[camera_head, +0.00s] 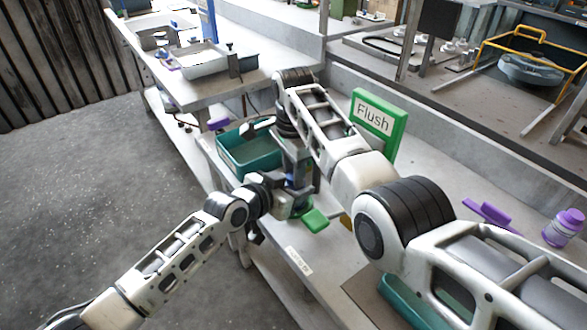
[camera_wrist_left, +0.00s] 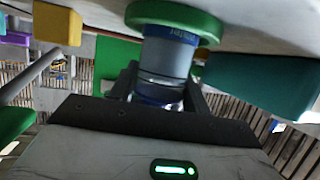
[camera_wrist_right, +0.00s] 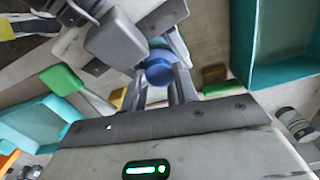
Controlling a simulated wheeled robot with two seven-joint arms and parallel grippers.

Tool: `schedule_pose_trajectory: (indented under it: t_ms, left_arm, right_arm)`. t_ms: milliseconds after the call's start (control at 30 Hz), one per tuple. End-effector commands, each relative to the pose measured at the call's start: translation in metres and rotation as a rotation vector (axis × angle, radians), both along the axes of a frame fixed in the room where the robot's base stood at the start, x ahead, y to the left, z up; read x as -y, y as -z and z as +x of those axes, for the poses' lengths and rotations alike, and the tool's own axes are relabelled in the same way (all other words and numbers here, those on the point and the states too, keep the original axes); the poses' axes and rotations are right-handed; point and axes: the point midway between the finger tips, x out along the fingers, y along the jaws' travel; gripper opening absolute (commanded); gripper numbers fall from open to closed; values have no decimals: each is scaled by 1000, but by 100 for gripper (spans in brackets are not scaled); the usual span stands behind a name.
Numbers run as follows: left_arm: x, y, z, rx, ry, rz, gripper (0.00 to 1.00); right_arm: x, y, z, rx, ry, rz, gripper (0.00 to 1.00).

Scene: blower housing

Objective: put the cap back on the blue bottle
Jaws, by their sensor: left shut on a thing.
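The blue bottle (camera_wrist_left: 168,55) stands on a round green base (camera_wrist_left: 205,22) in the left wrist view, which shows it upside down. My left gripper (camera_head: 290,203) is shut on the bottle from the side. In the right wrist view a round blue top, apparently the cap (camera_wrist_right: 160,70), sits between the fingers of my right gripper (camera_wrist_right: 160,80). I cannot tell whether those fingers press on it or stand slightly apart. In the head view my right arm comes over the bench and hides most of the bottle (camera_head: 299,178) and cap.
A teal bin (camera_head: 262,152) stands just left of the bottle. A green "Flush" sign (camera_head: 385,120) stands behind my right arm. A green-handled tool (camera_head: 315,220) lies close in front. A purple-capped bottle (camera_head: 563,228) and purple clamp (camera_head: 488,213) are at the right.

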Motion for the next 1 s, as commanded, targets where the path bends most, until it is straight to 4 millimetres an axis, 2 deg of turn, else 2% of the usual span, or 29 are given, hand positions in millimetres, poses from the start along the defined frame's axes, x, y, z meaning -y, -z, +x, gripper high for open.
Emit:
schedule_pose_trajectory:
  t_ms: [33, 67, 100, 467, 567, 800, 1000]
  left_arm:
    - [-1, 1, 0, -3, -1, 2, 0]
    - [-1, 1, 0, -3, -1, 2, 0]
    - [-1, 1, 0, -3, -1, 2, 0]
    - [-2, 1, 1, -1, -4, 2, 0]
    - [-2, 1, 1, -1, -4, 2, 0]
    - [-1, 1, 0, -1, -1, 2, 0]
    - [0, 1, 0, -2, 0, 1, 0]
  right_arm:
    - [0, 0, 0, -2, -1, 0, 43]
    - [0, 0, 0, -2, -1, 0, 51]
    - [0, 1, -1, -3, -2, -1, 54]
    - [0, -2, -1, -7, -3, 0, 54]
    - [0, -16, -1, -3, -3, 1, 54]
    - [-1, -69, 0, 5, -4, 3, 54]
    - [0, -106, 0, 7, -3, 3, 54]
